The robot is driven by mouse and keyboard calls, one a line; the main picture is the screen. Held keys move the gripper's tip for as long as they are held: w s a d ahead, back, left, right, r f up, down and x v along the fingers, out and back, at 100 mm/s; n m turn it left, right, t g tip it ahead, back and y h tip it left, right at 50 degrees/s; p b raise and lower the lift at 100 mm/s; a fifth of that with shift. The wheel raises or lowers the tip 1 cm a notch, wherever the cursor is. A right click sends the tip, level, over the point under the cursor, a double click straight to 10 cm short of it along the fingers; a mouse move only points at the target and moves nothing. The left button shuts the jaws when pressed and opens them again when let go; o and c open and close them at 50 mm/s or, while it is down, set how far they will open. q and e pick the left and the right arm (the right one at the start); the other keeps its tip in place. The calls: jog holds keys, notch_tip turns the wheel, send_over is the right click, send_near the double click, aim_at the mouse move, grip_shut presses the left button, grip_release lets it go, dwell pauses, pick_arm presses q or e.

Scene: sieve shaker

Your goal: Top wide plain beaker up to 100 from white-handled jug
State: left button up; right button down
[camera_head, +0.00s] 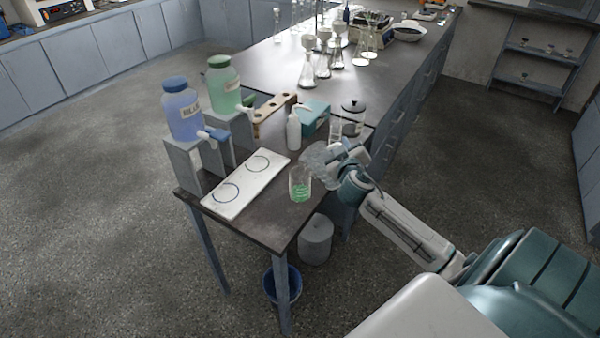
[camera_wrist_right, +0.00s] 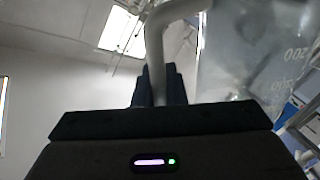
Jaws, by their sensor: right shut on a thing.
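A clear wide beaker (camera_head: 300,185) with green liquid in its lower part stands at the bench's right edge, just right of the white board. My right gripper (camera_head: 340,155) is shut on the handle of a clear jug (camera_head: 317,157), held tilted with its mouth end near the top of the beaker. In the right wrist view the white handle (camera_wrist_right: 155,50) runs down between my dark fingers (camera_wrist_right: 158,88), and the jug's clear wall (camera_wrist_right: 250,60) shows printed marks. I cannot tell whether liquid is flowing. My left gripper is out of view.
A white board (camera_head: 238,188) with two marked circles lies left of the beaker. Blue (camera_head: 182,110) and green (camera_head: 224,85) tap bottles stand on grey stands behind it. A white bottle (camera_head: 293,132), a teal box (camera_head: 314,115) and a lidded glass vessel (camera_head: 352,118) stand close behind the jug.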

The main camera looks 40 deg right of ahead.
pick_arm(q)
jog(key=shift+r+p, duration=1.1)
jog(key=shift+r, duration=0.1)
pick_arm(e)
jog(key=shift+w+a+r+n, duration=0.2)
jog(key=shift+r+n, duration=0.05)
jog(key=shift+r, duration=0.15)
jog(key=shift+w+a+r+n, duration=0.15)
jog(key=shift+a+r+n, duration=0.1)
jog(key=shift+r, duration=0.1)
dwell(1.0)
